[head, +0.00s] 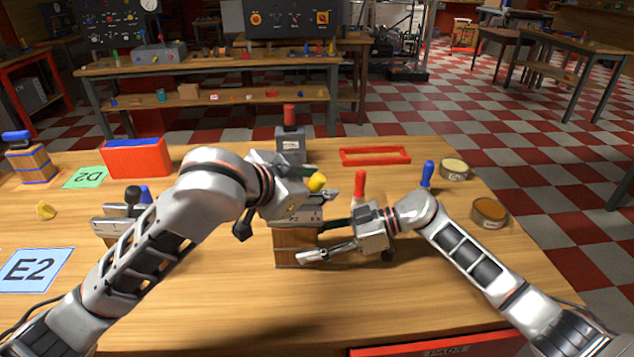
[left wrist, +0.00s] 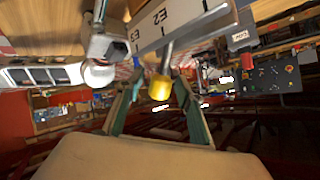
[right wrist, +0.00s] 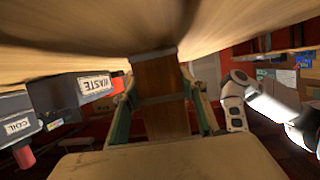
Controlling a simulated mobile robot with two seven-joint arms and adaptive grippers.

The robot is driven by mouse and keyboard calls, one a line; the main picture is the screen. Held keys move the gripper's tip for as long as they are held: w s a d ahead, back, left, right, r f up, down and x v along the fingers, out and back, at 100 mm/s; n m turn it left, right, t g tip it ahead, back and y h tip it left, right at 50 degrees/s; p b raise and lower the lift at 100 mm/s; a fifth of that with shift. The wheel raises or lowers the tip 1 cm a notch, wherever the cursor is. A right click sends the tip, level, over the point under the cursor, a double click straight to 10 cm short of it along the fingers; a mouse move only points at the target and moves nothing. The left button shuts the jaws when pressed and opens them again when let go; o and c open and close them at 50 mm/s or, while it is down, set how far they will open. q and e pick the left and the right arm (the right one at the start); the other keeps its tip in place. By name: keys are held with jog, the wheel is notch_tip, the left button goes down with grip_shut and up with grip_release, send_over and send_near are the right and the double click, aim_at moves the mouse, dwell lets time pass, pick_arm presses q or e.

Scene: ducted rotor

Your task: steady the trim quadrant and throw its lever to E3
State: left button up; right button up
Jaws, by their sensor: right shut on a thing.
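The trim quadrant stands near the middle of the table, a wooden block (head: 291,245) with a pale plate (head: 298,219) on top. The left wrist view shows E2 and E3 on the plate (left wrist: 165,20). Its metal lever (left wrist: 184,33) ends in a yellow knob (head: 316,182). My left gripper (head: 322,186) is open at the knob. In the left wrist view the knob (left wrist: 160,88) lies between the spread fingers; contact is unclear. My right gripper (head: 322,248) is shut on the wooden block, which also shows between its fingers in the right wrist view (right wrist: 162,92).
A grey box with a red knob (head: 290,145) stands behind the quadrant. A red frame (head: 375,156), blue-topped peg (head: 427,173) and round tins (head: 489,212) are at right. Another lever unit (head: 112,226), a red bin (head: 137,158) and an E2 card (head: 30,270) are at left.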

pick_arm(q)
jog(key=v, duration=1.2)
dwell(0.3)
pick_arm(e)
jog(key=o, duration=1.1)
